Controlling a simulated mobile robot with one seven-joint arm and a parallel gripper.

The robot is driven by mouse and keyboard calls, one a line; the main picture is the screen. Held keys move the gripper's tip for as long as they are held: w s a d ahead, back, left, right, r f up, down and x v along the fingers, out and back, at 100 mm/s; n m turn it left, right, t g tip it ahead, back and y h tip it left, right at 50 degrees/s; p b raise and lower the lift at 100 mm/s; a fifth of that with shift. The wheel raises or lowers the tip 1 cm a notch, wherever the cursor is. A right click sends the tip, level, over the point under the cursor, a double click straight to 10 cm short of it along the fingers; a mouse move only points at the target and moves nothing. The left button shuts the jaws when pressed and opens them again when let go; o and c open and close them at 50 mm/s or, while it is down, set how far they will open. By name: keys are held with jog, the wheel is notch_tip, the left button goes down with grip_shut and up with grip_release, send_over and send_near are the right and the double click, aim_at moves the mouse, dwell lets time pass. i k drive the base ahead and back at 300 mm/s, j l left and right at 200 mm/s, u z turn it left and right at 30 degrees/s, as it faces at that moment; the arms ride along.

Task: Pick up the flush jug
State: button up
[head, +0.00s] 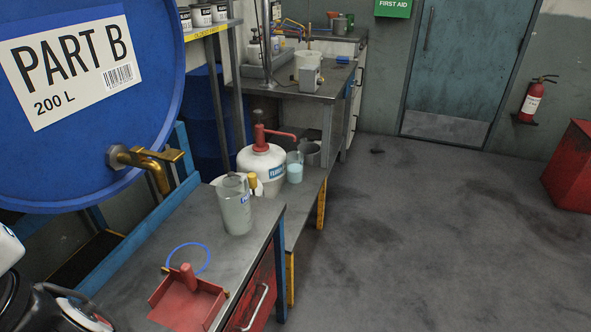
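No label that I can read marks one vessel as the flush jug. A clear jug with cloudy pale content (236,212) stands upright on the near metal bench, close to its far end. A smaller clear jug with light blue liquid (295,172) stands on the lower surface beyond, beside a white canister with a red pump (262,163). The canister has a blue label too small to read. My gripper's fingers are not in view; black and white parts at the lower left edge look like my arm, well apart from both jugs.
A blue PART B drum (60,150) with a brass tap (150,160) overhangs the near bench (200,228) at left. A red scoop-like tray (188,300) and a blue ring (190,250) lie on the bench. The floor at right (430,240) is clear.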

aim_at(294, 159)
jog(key=i+l+z, duration=0.3)
jog(key=i, duration=0.2)
jog(key=i+z, duration=0.3)
jog(key=i, duration=0.2)
jog(key=i+l+u, duration=0.1)
jog(key=i, duration=1.1)
jog(key=i+l+u, duration=0.15)
jog(key=i+u, duration=0.3)
jog(key=i+l+u, duration=0.9)
jog(key=i, duration=0.1)
